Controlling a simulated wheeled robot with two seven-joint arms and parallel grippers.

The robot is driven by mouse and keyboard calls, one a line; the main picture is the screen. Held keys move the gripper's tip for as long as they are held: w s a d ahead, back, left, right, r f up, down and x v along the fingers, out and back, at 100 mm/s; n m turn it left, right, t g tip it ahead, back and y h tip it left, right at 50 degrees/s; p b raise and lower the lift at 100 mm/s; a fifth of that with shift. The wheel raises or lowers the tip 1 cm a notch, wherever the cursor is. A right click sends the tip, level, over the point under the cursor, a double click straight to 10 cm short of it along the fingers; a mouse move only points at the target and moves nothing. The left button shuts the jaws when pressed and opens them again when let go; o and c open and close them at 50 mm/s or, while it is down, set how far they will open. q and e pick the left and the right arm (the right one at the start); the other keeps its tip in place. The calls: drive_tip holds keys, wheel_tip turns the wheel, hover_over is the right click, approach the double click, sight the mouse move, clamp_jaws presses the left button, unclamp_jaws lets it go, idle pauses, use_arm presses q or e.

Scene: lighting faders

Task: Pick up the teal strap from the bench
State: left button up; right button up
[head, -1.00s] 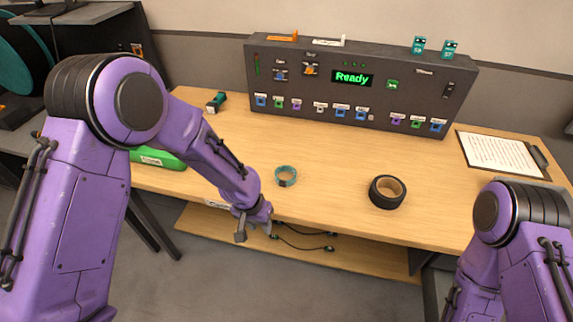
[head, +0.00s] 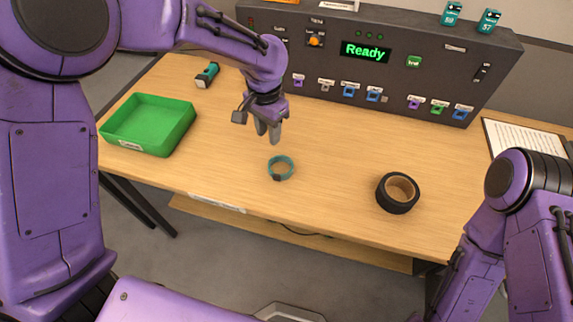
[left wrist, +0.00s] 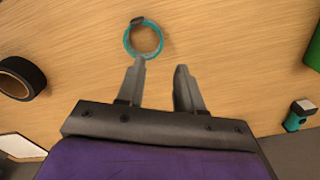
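The teal strap (head: 281,168) is a small ring with a dark clasp, lying on the wooden bench (head: 330,200). My left gripper (head: 268,137) is above the bench, behind the strap and a little to its left, pointing down. In the left wrist view the strap (left wrist: 144,39) lies just beyond the fingertips of my left gripper (left wrist: 160,65), nearer the left finger. The two fingers are apart with only bench between them. My right arm shows at the lower right in the head view, but its gripper is out of sight.
A roll of black tape (head: 397,193) stands right of the strap. A green tray (head: 150,125) is at the left. The dark control panel (head: 410,85) lines the back. Bench around the strap is clear.

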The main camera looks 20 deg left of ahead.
use_arm(q)
drive_tip(key=f, duration=0.1)
hover_over(271, 159)
drive_tip(key=f, duration=0.6)
drive_tip(key=shift+s+d, duration=0.1)
drive_tip(key=shift+d, duration=0.2)
drive_tip(key=f, duration=0.5)
drive_tip(key=shift+w+a+p, duration=0.2)
drive_tip(key=shift+a+p, duration=0.05)
drive_tip(key=shift+p, duration=0.05)
drive_tip(key=shift+s, duration=0.1)
clamp_jaws()
